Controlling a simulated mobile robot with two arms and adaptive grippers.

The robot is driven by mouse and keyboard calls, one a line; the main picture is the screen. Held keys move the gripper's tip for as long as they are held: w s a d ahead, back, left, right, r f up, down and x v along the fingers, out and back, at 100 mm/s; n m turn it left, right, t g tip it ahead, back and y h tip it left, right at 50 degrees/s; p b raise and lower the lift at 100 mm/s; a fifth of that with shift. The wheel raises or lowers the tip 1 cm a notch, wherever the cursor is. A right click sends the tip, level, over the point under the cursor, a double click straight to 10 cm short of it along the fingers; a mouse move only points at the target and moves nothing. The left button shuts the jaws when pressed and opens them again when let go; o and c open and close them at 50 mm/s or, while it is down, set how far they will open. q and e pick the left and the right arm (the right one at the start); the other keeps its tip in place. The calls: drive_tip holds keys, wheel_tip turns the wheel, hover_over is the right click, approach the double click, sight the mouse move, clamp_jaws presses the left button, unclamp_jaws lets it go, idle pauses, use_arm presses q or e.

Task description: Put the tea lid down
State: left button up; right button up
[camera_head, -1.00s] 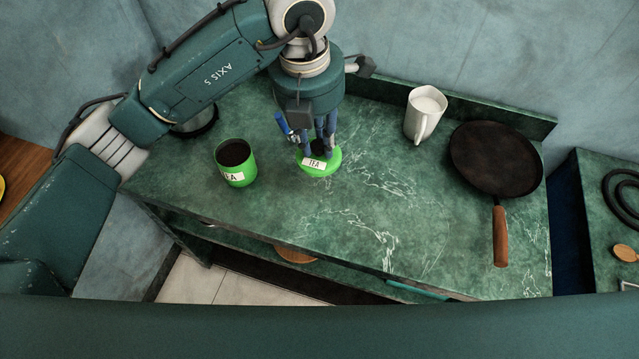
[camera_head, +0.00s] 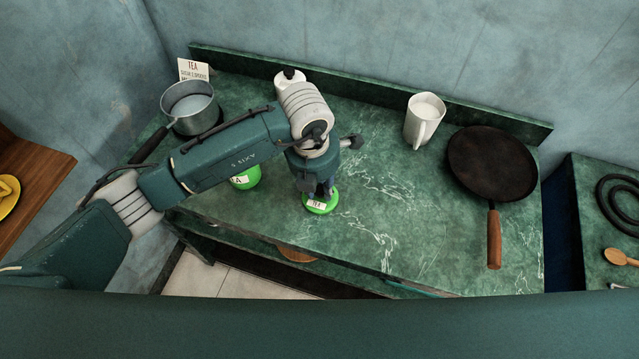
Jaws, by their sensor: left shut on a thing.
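The green tea lid (camera_head: 321,207), with a white "TEA" label, is at the middle of the green marble counter (camera_head: 400,215). My left gripper (camera_head: 319,194) points down over the lid and is shut on it. The lid looks at or very near the counter top; I cannot tell whether it touches. The green tea canister (camera_head: 246,178) stands to the left of the lid, its top hidden behind my left forearm. My right gripper does not show.
A saucepan (camera_head: 188,108) of pale liquid and a "TEA" note card (camera_head: 193,69) are at the back left. A white jug (camera_head: 424,120) and a dark frying pan (camera_head: 491,164) are to the right. The counter between lid and pan is clear.

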sight(316, 194)
use_arm(q)
drive_tip(key=shift+f, duration=0.2)
drive_tip(key=o, duration=1)
drive_tip(key=shift+r, duration=0.1)
drive_tip(key=shift+r, duration=0.1)
drive_tip(key=shift+r, duration=0.25)
wheel_tip(316, 194, up, 12)
drive_tip(key=s+b, duration=0.1)
drive_tip(key=b, duration=0.2)
drive_tip(key=shift+a+f, duration=0.2)
drive_tip(key=shift+a, duration=0.25)
